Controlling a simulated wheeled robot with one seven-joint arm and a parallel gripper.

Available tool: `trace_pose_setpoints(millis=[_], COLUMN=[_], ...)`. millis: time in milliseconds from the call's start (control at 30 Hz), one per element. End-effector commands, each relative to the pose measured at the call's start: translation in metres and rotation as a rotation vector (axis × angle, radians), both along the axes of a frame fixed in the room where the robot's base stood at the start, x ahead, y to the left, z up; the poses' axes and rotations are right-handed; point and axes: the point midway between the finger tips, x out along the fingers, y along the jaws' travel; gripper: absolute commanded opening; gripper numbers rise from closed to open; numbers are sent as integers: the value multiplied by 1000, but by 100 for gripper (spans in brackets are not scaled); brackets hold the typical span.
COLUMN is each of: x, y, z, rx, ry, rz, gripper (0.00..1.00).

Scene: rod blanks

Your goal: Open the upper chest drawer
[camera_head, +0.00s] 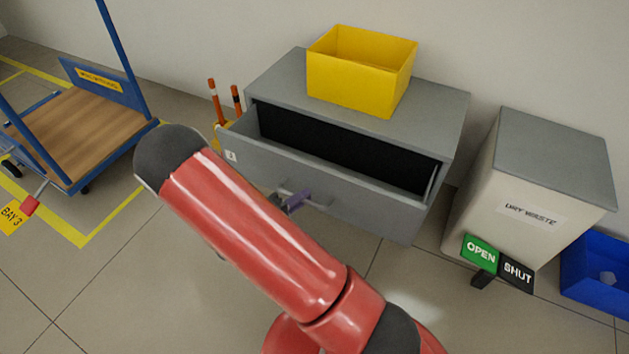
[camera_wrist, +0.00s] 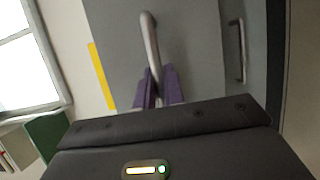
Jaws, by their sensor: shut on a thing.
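The grey chest (camera_head: 440,100) stands against the wall. Its upper drawer (camera_head: 345,189) is pulled out, and its dark inside shows from above and looks empty where visible. My gripper (camera_head: 292,200) is at the handle on the front of this drawer, partly hidden behind my red arm. In the wrist view my gripper's purple fingers (camera_wrist: 159,88) are shut on the bar handle (camera_wrist: 150,40). A second handle (camera_wrist: 237,50) shows to the right in the wrist view, apart from the fingers.
A yellow bin (camera_head: 350,82) sits on the chest top. A waste cabinet (camera_head: 530,170) stands to the right, with OPEN (camera_head: 480,253) and SHUT (camera_head: 516,272) signs in front. A blue bin (camera_head: 595,270) is at far right. A trolley (camera_head: 80,125) stands at left.

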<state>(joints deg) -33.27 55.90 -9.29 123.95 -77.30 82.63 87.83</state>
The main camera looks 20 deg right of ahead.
Motion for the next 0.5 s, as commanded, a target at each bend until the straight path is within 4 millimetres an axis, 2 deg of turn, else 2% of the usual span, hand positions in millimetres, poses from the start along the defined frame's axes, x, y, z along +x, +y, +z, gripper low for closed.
trace_pose_setpoints(millis=[33, 200, 500], x=[-8, -26, -39], y=[10, 34, 49], z=[-3, -2, -1], rx=[1, 1, 1], ry=[2, 1, 1], rz=[4, 3, -2], gripper=[0, 0, 0])
